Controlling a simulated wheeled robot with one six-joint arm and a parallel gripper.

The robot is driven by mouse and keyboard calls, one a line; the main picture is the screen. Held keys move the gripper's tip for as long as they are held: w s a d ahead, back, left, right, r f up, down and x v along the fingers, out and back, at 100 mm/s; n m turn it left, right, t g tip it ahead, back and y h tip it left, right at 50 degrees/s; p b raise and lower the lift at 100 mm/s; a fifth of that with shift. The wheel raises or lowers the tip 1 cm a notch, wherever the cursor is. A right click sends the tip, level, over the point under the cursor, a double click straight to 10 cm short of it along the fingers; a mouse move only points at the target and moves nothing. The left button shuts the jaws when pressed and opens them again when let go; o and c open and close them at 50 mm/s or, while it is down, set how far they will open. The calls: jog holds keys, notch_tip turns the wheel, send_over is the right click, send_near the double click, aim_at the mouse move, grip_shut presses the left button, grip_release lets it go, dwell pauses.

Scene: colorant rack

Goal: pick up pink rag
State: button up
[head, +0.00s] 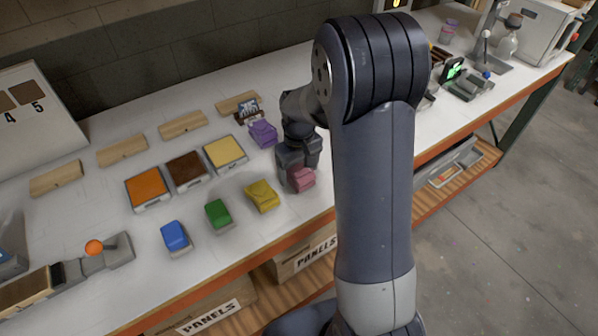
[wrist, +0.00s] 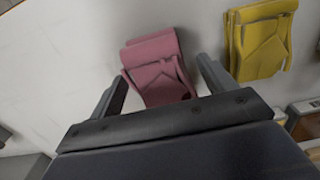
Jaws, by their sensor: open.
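The pink rag (head: 302,179) is a small folded cloth on the white table near its front edge, partly hidden by my gripper in the head view. In the wrist view the pink rag (wrist: 157,68) lies between and just beyond the two fingers, its lower part hidden by the gripper body. My gripper (wrist: 165,82) is open, one finger on each side of the rag. I cannot tell whether the fingers touch it. In the head view my gripper (head: 296,168) is low over the rag.
A yellow rag (head: 261,195) lies beside the pink one, with green (head: 217,213) and blue (head: 174,236) rags further left. A purple rag (head: 263,133) is behind. Orange, brown and pale yellow panels (head: 226,152) lie behind the row. The table's front edge (head: 300,228) is close.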

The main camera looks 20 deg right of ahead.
aim_at(299, 168)
jog(key=c, duration=1.1)
jog(key=shift+o, duration=0.2)
notch_tip(299, 168, up, 10)
jog(key=shift+f+b, duration=0.1)
jog(key=shift+b, duration=0.45)
